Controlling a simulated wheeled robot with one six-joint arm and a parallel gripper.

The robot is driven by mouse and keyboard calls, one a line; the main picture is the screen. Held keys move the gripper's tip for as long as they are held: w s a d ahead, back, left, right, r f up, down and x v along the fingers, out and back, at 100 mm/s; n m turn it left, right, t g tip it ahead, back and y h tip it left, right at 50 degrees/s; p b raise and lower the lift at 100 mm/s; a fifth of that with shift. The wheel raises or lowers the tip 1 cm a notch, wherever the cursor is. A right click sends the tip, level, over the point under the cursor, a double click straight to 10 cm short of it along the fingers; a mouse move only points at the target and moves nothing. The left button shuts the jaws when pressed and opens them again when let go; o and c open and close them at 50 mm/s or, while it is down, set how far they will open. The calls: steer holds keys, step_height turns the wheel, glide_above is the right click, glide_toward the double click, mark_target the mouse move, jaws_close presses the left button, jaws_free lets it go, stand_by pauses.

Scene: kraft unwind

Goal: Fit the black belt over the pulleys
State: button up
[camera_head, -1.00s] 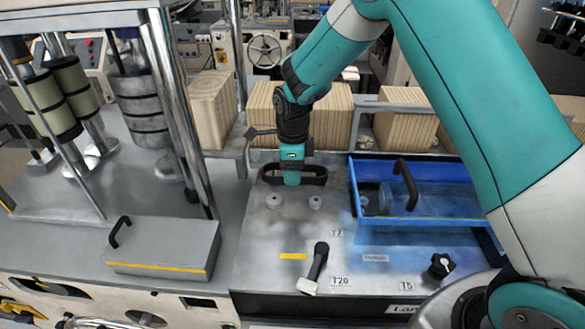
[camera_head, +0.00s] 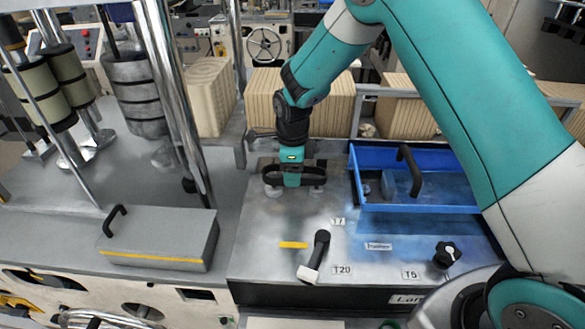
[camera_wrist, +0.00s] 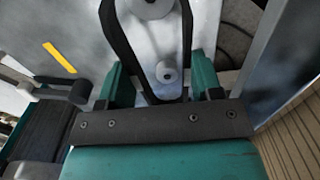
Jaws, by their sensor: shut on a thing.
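In the wrist view both pulleys (camera_wrist: 150,6) (camera_wrist: 167,73) appear inside the belt's outline (camera_wrist: 117,38). I cannot tell whether the belt is around them or still slightly above. The belt's far end is cut off there.
A blue tray (camera_head: 430,207) with a black handle stands just right of the pulleys. A black-handled lever (camera_head: 318,250) and a black knob (camera_head: 446,254) are nearer the front. A grey handled box (camera_head: 160,240) lies left. Cardboard stacks (camera_head: 300,105) stand behind.

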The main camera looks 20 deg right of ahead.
mark_target(293, 193)
steer(key=shift+f+b, duration=1.1)
steer(key=shift+f, duration=0.7)
steer(key=shift+s+f, duration=0.1)
steer(key=shift+f, duration=0.1)
steer(key=shift+c, duration=0.9)
steer(key=shift+f, duration=0.2)
steer(key=o, duration=1.2)
steer(key=shift+r, duration=0.1)
step_height(293, 193, up, 17)
steer(key=b, duration=0.5)
steer(key=shift+r, duration=0.15)
